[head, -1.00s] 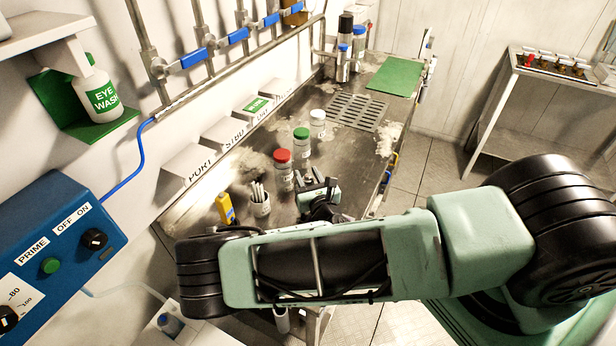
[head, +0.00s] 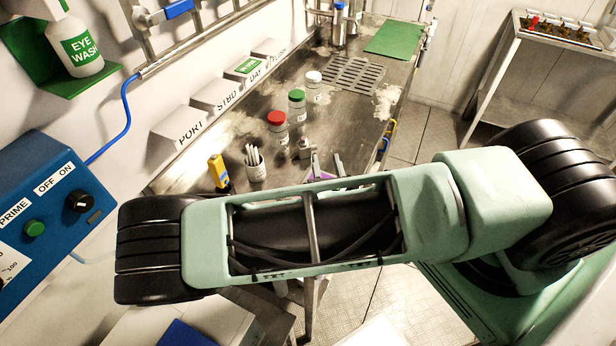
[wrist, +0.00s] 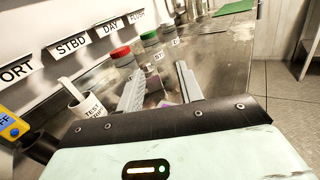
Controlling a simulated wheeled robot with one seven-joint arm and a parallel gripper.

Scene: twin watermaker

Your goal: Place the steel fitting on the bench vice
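My gripper (head: 326,157) shows partly above my forearm, over the near part of the steel bench. In the wrist view its two fingers (wrist: 161,70) stand wide apart, with nothing clasped between them. A small grey metallic piece (head: 305,148), perhaps the steel fitting, stands just left of the fingers. It seems to show as a grey shape beyond the gap in the wrist view (wrist: 153,79). A purple patch (head: 322,175) lies low between the fingers; I cannot tell what it is. I cannot make out the bench vice; my forearm hides part of the bench.
On the bench (head: 220,150) stand a red-capped jar (head: 278,133), a green-capped jar (head: 297,108), a white-capped jar (head: 313,86), a cup of strips (head: 255,168) and a yellow meter (head: 219,173). A drain grate (head: 352,75) and green mat (head: 395,41) lie farther back.

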